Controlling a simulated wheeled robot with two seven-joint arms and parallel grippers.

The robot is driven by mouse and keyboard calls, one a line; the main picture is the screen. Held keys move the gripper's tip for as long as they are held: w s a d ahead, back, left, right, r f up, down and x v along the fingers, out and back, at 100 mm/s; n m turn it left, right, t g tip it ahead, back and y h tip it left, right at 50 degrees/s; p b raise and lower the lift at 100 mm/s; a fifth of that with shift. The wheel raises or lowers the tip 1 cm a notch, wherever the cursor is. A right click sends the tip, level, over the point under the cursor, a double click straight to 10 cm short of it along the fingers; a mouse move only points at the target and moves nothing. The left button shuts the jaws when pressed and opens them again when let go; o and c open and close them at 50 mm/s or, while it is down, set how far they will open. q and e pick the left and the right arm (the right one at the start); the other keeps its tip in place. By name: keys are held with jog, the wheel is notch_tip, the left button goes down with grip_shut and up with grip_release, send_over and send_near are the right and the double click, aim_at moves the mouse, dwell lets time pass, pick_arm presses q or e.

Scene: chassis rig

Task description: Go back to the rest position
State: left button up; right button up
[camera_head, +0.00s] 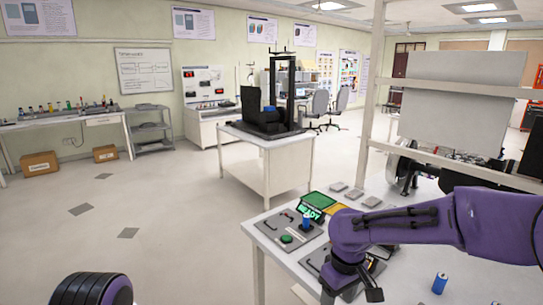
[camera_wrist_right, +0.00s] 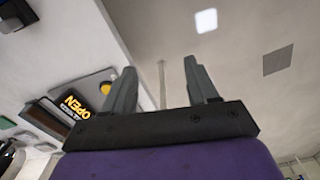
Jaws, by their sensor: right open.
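My right arm (camera_head: 420,222) comes in from the right over the near white table. Its gripper (camera_head: 350,291) points down near the table's front edge, with its fingers apart. In the right wrist view the two grey fingers (camera_wrist_right: 163,85) are spread with nothing between them. My left gripper is out of view. Only a dark purple rounded part of mine (camera_head: 92,290) shows at the bottom left.
The near table (camera_head: 282,262) holds a grey panel with a green button (camera_head: 286,239), a lit green sign (camera_head: 311,213), and a blue cylinder (camera_head: 440,283).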

jog(key=s+d+f+m+t+y+b, duration=0.15)
jog(key=s+f+m, duration=0.35)
jog(key=f, duration=0.9)
jog(key=s+d+f+m+b, duration=0.15)
jog(key=s+f, duration=0.45)
jog(key=f, duration=0.9)
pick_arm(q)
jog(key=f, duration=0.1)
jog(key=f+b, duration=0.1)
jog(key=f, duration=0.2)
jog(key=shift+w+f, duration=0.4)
pick_arm(e)
jog(key=s+d+f+m+h, duration=0.2)
jog(key=s+d+m, duration=0.1)
jog(key=s+d, duration=0.3)
jog(key=s+d+f+m+t+h, duration=0.1)
jog(key=s+d+f+m+h, duration=0.1)
jog(key=s+d, duration=0.4)
jog(key=s+m+h, duration=0.1)
jog(key=s, duration=0.3)
jog(key=shift+s+d+f, duration=0.15)
jog(key=shift+s+f, duration=0.15)
jog(key=shift+s, duration=0.1)
jog(key=shift+t, duration=0.25)
jog(key=shift+c, duration=0.3)
